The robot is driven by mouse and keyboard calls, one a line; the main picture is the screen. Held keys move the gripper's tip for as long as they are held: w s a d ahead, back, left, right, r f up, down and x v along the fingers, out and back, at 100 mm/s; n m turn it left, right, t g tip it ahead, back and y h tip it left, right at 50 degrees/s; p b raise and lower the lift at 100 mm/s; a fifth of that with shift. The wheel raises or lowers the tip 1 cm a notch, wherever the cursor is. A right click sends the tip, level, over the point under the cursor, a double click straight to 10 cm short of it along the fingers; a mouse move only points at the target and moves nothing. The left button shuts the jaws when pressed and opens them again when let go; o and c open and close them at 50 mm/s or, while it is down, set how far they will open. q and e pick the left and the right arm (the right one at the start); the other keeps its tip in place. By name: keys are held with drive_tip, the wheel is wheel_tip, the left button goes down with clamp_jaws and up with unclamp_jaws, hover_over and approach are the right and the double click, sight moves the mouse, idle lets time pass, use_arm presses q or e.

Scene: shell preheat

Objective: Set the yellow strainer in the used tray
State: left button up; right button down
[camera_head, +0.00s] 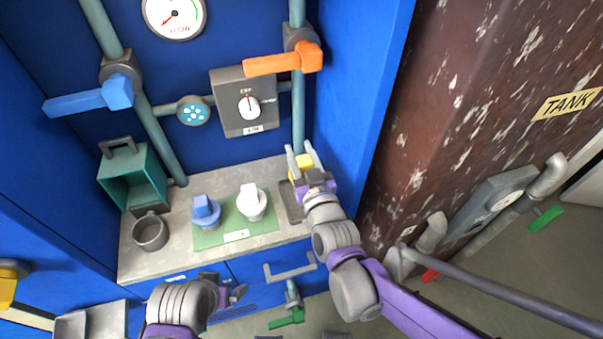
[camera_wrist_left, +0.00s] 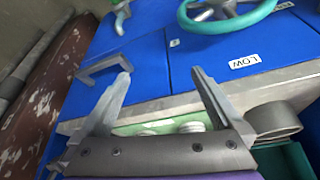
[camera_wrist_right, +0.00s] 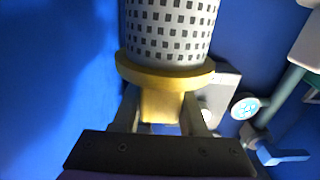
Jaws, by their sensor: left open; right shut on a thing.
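My right gripper (camera_head: 302,162) is shut on the yellow strainer (camera_head: 305,165) at the right end of the grey counter. In the right wrist view the fingers (camera_wrist_right: 160,112) grip the yellow stem below the strainer's wide yellow collar (camera_wrist_right: 165,72). Its pale perforated basket (camera_wrist_right: 168,30) points away from the fingers. A small dark grey tray (camera_head: 289,209), probably the used tray, lies on the counter beside the green mat, partly hidden by my right gripper. I cannot tell how high the strainer is above it. My left gripper (camera_head: 238,293) is open and empty in front of the counter.
The green mat (camera_head: 208,241) holds a blue-capped (camera_head: 205,208) and a white-capped (camera_head: 251,199) piece. A grey mug (camera_head: 150,232) and teal box (camera_head: 131,178) stand left. Pipes and an orange lever (camera_head: 275,64) are above; the rusty tank (camera_head: 440,120) is right.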

drive_tip(key=shift+f+b, duration=0.9)
drive_tip(key=shift+f, duration=1.8)
drive_tip(key=shift+f, duration=0.2)
drive_tip(key=shift+c, duration=2.2)
unclamp_jaws()
drive_tip(key=shift+r, duration=0.1)
drive_tip(key=shift+s+r, duration=0.1)
drive_tip(key=shift+r, duration=0.05)
drive_tip(key=p+v, duration=0.1)
drive_tip(key=v, duration=1)
drive_tip(key=shift+s+d+p, duration=0.15)
drive_tip(key=shift+s+p, duration=0.15)
